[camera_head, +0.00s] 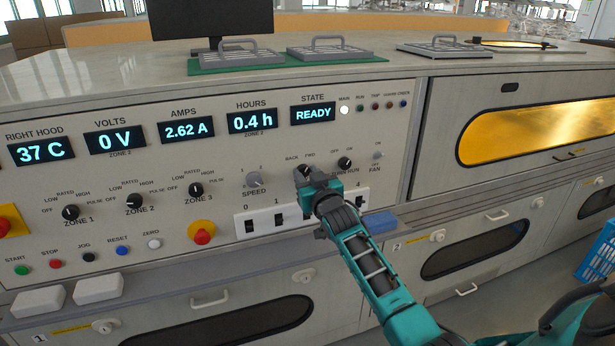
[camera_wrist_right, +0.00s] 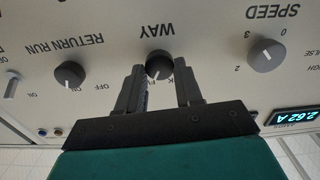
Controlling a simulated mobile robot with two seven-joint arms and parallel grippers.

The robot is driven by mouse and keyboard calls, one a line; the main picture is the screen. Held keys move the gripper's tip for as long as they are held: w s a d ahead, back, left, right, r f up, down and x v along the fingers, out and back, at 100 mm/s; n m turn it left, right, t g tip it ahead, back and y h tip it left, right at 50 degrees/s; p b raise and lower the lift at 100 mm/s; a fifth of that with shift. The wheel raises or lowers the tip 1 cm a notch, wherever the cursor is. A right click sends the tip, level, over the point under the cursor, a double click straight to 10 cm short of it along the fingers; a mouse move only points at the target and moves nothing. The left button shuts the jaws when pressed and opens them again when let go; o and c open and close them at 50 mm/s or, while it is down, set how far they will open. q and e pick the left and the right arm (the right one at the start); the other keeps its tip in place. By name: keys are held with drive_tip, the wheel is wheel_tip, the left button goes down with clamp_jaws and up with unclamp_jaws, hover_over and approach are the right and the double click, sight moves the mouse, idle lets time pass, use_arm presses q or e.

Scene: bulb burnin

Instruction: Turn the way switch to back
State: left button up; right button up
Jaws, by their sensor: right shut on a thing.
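The way switch (camera_wrist_right: 159,66) is a dark round knob with a small pale mark, under the upside-down WAY label in the right wrist view. The mark seems to point down and slightly left there, but it is small. My right gripper (camera_wrist_right: 160,74) has one finger on each side of the knob and is shut on it. In the head view my right gripper (camera_head: 304,177) is at the panel, just below the BACK and FWD labels, and hides the knob. My left gripper is not in view.
The speed knob (camera_head: 253,180) is left of my right gripper and the return run knob (camera_head: 345,163) is close on its right. A fan switch (camera_head: 376,155) is farther right.

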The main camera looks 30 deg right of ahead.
drive_tip(key=shift+c, duration=0.6)
drive_tip(key=shift+n, duration=0.3)
drive_tip(key=shift+n+p, duration=0.35)
drive_tip(key=shift+n, duration=0.15)
drive_tip(key=n, duration=0.3)
drive_tip(key=shift+p, duration=0.3)
drive_tip(key=n, duration=0.4)
drive_tip(key=shift+a+f, duration=0.1)
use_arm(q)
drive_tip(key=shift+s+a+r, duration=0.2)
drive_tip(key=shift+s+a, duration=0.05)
use_arm(e)
drive_tip(key=shift+n, duration=1.6)
